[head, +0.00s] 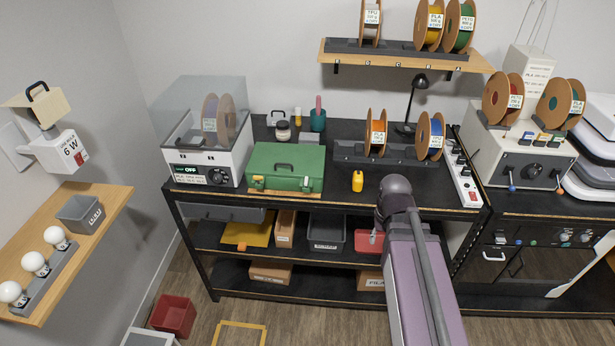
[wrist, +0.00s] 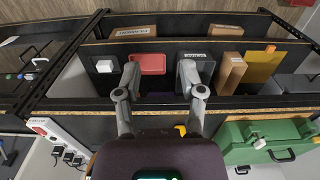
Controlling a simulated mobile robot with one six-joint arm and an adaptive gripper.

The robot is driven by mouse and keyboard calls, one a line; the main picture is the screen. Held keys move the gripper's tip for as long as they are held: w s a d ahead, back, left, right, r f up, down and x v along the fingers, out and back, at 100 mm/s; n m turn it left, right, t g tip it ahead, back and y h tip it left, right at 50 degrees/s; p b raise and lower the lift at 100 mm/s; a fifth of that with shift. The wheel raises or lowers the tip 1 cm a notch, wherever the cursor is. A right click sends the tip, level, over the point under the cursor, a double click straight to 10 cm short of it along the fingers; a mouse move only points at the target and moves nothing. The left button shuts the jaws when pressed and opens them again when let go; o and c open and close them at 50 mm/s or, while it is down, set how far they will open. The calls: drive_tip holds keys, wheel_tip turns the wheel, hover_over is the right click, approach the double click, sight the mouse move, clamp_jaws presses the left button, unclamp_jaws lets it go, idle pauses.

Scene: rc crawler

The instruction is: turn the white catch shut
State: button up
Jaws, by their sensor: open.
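A small white piece (head: 494,256), possibly the white catch, is on the dark front of the right-hand cabinet, near a black handle; it also shows at the far left of the wrist view (wrist: 40,61). Another small white piece (wrist: 259,144) sits on the green case (wrist: 285,132) in the wrist view. I cannot tell which is the catch, nor how either is turned. My gripper (wrist: 158,84) is open and empty, pointing at the shelves under the bench, apart from both pieces. My arm mostly hides it in the head view.
A red bin (wrist: 147,64), a grey bin (wrist: 190,62) and cardboard boxes (wrist: 231,71) fill the shelves. The black bench (head: 340,190) carries the green case, a yellow object (head: 357,181), spools and a power strip (head: 463,180). Knobs (head: 566,235) line the cabinet front.

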drive_tip(key=w+a+r+p, duration=0.3)
drive_tip(key=w+a+r, duration=0.15)
drive_tip(key=w, duration=0.25)
drive_tip(key=w+a+r+p, duration=0.35)
drive_tip(key=w+a, duration=0.25)
drive_tip(key=w, duration=0.2)
wheel_tip(320, 180, up, 5)
drive_tip(key=p, duration=0.6)
hover_over(306, 179)
drive_tip(key=shift+s+f, duration=0.1)
drive_tip(key=shift+f, duration=0.1)
drive_tip(key=shift+f+b, duration=0.15)
drive_tip(key=shift+b, duration=0.2)
wheel_tip(306, 179, down, 14)
drive_tip(key=b, duration=1.3)
drive_tip(key=shift+r, duration=0.25)
drive_tip(key=shift+b, duration=0.3)
clamp_jaws()
